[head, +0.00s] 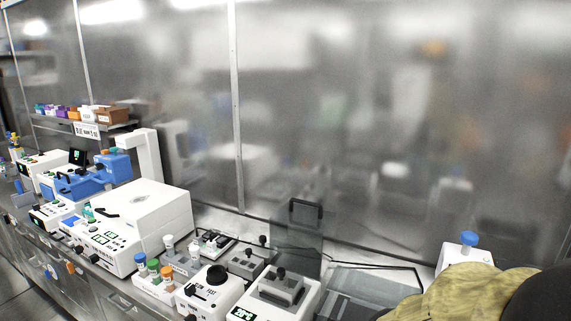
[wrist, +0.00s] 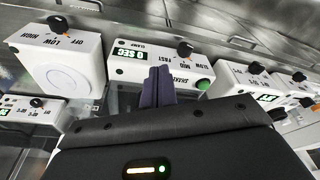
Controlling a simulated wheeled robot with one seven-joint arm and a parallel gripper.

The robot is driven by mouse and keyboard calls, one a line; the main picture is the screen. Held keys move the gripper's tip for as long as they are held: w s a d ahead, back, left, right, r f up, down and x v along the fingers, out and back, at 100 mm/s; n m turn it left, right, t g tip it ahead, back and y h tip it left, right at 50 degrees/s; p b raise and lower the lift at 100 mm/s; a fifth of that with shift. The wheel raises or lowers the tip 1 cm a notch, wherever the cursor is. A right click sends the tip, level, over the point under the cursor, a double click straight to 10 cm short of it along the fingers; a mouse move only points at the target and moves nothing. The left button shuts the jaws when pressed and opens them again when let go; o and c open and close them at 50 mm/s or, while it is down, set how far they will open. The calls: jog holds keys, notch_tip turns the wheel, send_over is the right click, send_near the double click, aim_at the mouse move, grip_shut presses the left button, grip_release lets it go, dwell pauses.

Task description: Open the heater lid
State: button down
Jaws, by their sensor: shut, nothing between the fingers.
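A white unit with a green-lit display (head: 270,298), which looks like the heater, stands at the bottom middle of the head view. A grey block with a black knob sits on its top. A clear lid panel (head: 299,240) with a black handle (head: 305,209) along its top edge stands upright at the back of this unit. My gripper (wrist: 158,72) shows in the wrist view, its dark fingers shut together and empty. The fingertips point towards a white shaker unit (wrist: 130,70) with a "0 SEC" display. I cannot make out the lid in the wrist view.
A white unit with a round plate (wrist: 62,68) is left of the fingers in the wrist view. Small white control units (wrist: 250,80) are at right. In the head view, a large white machine (head: 147,212) and coloured-cap bottles crowd the left bench. A metal wall stands behind.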

jog(key=shift+s+b+x, duration=0.8)
jog(key=shift+b+x, duration=2.35)
jog(key=shift+x, duration=0.35)
jog(key=w+p+v, duration=0.3)
jog(key=p+v, duration=1)
jog(key=p, duration=0.1)
jog(key=shift+r, duration=0.45)
jog(key=shift+f, duration=0.1)
